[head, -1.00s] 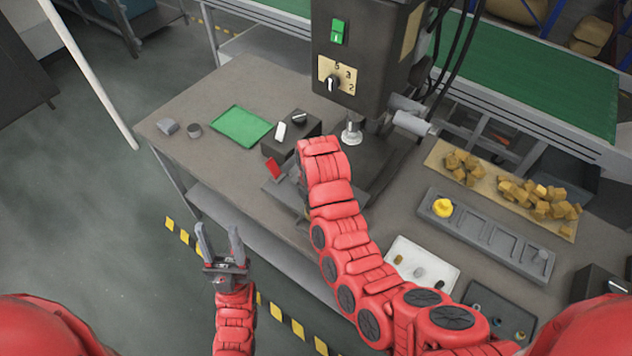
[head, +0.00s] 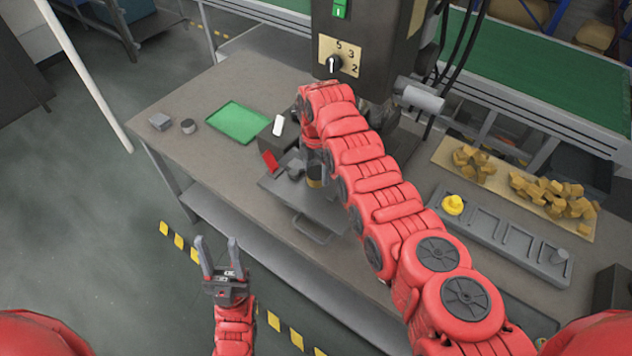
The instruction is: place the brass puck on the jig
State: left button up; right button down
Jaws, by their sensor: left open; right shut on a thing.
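My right arm reaches up the bench and bends down. Its gripper (head: 314,168), partly hidden by my wrist, is shut on the brass puck (head: 315,183), of which only a small brassy part shows. They are over or at the grey jig plate (head: 275,184) with its red-handled clamp (head: 270,161); whether the puck touches the jig cannot be told. My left gripper (head: 219,257) is open and empty, in front of the bench over the floor.
A drill-press-like machine (head: 372,40) stands behind the jig. At right are a grey slotted tray (head: 515,240) with a yellow piece (head: 453,204) and a board of brass-coloured chunks (head: 548,200).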

aim_at(316, 170)
jog(key=shift+w+a+f+b, duration=0.1)
jog(key=shift+w+b, duration=0.4)
jog(key=shift+b, duration=1.4)
jog(key=shift+f+b, duration=0.75)
jog(key=shift+f, duration=0.8)
jog(key=shift+r, duration=0.1)
jog(key=shift+f, duration=0.25)
grip_release()
jog(key=shift+s+r, duration=0.1)
